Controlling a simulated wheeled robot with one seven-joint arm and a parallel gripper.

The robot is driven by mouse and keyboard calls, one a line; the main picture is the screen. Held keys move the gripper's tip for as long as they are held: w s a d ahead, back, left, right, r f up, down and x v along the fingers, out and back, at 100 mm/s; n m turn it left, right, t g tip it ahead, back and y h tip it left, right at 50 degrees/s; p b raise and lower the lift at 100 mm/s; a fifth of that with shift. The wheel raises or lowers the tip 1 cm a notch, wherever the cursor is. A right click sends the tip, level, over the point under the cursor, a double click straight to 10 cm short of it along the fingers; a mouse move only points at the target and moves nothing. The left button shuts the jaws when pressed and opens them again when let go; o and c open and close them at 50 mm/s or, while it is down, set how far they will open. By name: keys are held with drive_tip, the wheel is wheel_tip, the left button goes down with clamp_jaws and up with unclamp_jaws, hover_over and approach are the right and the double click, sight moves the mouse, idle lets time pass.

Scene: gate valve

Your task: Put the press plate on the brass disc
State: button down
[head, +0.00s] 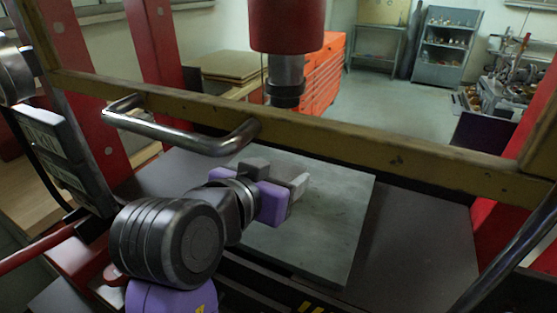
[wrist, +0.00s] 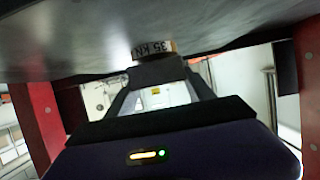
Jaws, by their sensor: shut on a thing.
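My gripper (head: 277,176) reaches in under the yellow crossbar, low over a grey slab on the press bed. In the wrist view my gripper (wrist: 162,78) is shut on a small dark grey piece (wrist: 160,68), which I take for the press plate. Just past its end is a brass-coloured rim with a "35 KN" label (wrist: 154,48), apparently the brass disc, against the grey slab surface. I cannot tell whether the held piece touches the disc. In the head view the gripper hides both.
The grey slab (head: 345,205) is clear on its right side. The red press ram (head: 287,25) hangs above and behind the gripper. The yellow crossbar (head: 400,152) with its metal handle (head: 180,136) passes close above my arm. Red columns (head: 80,85) flank the bed.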

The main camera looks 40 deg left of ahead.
drive_tip(key=shift+f, duration=0.15)
drive_tip(key=shift+c, duration=1.8)
unclamp_jaws()
drive_tip(key=shift+f, duration=0.1)
drive_tip(key=shift+r, duration=0.2)
drive_tip(key=shift+s, duration=0.45)
drive_tip(key=b+v, duration=0.2)
drive_tip(key=v, duration=0.9)
drive_tip(key=shift+s+d+r, duration=0.1)
drive_tip(key=shift+d, duration=0.05)
